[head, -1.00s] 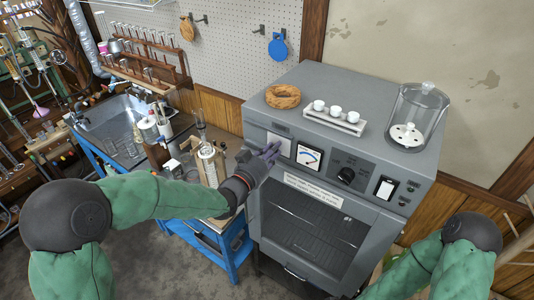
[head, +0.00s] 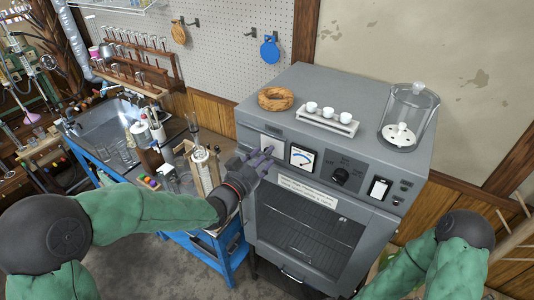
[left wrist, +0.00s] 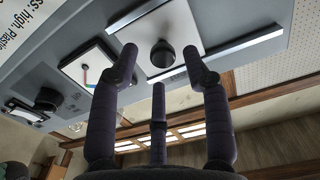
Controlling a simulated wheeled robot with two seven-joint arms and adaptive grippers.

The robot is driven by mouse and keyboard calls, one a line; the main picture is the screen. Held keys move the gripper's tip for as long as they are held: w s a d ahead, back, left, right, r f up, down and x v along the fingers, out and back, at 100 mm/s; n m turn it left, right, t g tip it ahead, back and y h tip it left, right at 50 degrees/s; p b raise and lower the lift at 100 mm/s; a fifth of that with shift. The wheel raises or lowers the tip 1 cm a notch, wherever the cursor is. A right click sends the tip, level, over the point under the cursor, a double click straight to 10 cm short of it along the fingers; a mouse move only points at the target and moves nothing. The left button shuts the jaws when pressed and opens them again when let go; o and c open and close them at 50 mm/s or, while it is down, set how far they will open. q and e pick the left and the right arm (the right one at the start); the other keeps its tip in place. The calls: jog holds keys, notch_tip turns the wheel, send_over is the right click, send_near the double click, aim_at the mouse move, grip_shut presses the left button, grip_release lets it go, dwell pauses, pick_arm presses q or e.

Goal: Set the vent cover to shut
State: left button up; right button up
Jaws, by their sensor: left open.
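The vent cover looks to be a white square plate (head: 275,144) at the left end of the oven's front panel. In the left wrist view the plate (left wrist: 187,22) carries a dark round knob (left wrist: 162,54) and sits between two pale rails. My left gripper (head: 264,160) is in front of the plate and hides part of it. In the left wrist view the open fingers (left wrist: 163,75) spread on either side of the knob and below it, with nothing between them. I cannot tell whether they touch the plate. My right gripper is out of view.
A grey oven (head: 310,235) has a dial gauge (head: 302,157) and a black knob (head: 341,175) right of the plate. On top stand a cork ring (head: 276,98), a rack of small cups (head: 327,121) and a glass jar (head: 408,115). A cluttered blue bench (head: 228,245) stands left.

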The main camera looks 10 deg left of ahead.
pick_arm(q)
jog(key=v, duration=1)
jog(key=shift+r, duration=0.1)
notch_tip(320, 180, down, 32)
jog(key=s+d+n+g+y+b, duration=0.2)
jog(key=n+g+b, duration=0.25)
jog(key=g, duration=0.35)
jog(key=s+d+f+n+g+b, duration=0.1)
jog(key=s+f+g, duration=0.3)
jog(key=s+f, duration=0.4)
jog(key=s+d+f+n+g+b, duration=0.1)
jog(key=s+d+f+g+b, duration=0.2)
jog(key=s+f, duration=0.6)
notch_tip(320, 180, down, 4)
jog(key=shift+d+f+g, duration=0.15)
jog(key=shift+d+g, duration=0.55)
jog(key=shift+g, duration=0.1)
